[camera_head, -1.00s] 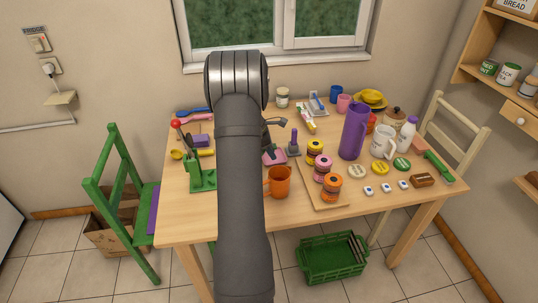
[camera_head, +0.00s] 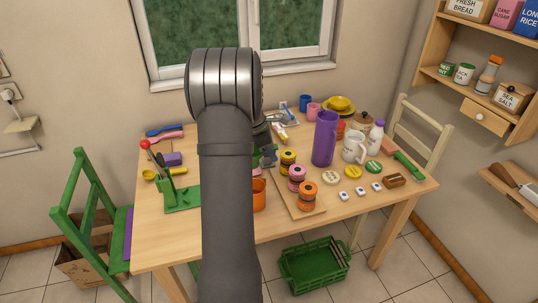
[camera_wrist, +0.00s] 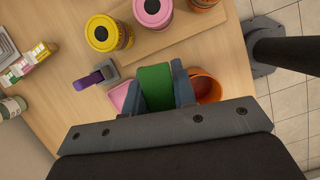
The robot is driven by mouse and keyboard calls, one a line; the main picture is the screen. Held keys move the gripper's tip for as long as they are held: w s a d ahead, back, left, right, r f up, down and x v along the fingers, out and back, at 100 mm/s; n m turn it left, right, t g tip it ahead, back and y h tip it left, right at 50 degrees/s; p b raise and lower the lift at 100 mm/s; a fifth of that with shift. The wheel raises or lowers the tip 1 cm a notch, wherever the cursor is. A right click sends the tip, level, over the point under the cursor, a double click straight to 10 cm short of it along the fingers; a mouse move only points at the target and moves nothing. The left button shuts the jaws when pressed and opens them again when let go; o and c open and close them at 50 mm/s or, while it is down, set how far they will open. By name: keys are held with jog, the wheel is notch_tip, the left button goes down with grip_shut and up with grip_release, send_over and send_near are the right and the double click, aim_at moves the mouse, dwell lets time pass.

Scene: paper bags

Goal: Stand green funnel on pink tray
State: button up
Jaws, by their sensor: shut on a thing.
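The green funnel (camera_wrist: 156,86) is between the fingers of my gripper (camera_wrist: 157,80), which is shut on it, in the wrist view. Only part of the funnel shows; the rest is hidden by the gripper. The pink tray (camera_wrist: 119,95) shows in part just left of the funnel and fingers, and the gripper covers the rest. I cannot tell whether the funnel touches the tray. In the head view my arm hides most of the gripper and tray.
An orange mug (camera_wrist: 208,86) stands close on the right of the fingers. A purple-handled tool (camera_wrist: 95,78) lies close on the left. A board (camera_head: 304,212) with spools, a purple jug (camera_head: 325,138) and a green holder (camera_head: 182,196) stand around.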

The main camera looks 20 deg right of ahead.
jog(key=w+a+f+m+g+y, duration=0.1)
jog(key=w+f+m+g, duration=0.2)
jog(key=w+f+m, duration=0.55)
jog(key=shift+n, duration=0.75)
jog(key=shift+w+f, duration=0.2)
jog(key=shift+f, duration=0.75)
jog(key=shift+w+f, duration=0.25)
jog(key=shift+f, duration=0.75)
jog(key=shift+w+f, duration=0.2)
jog(key=shift+f, duration=0.75)
jog(key=o, duration=1)
jog(key=shift+o, duration=0.2)
jog(key=v, duration=1.7)
jog(key=shift+s+r, duration=0.25)
jog(key=shift+r, duration=0.1)
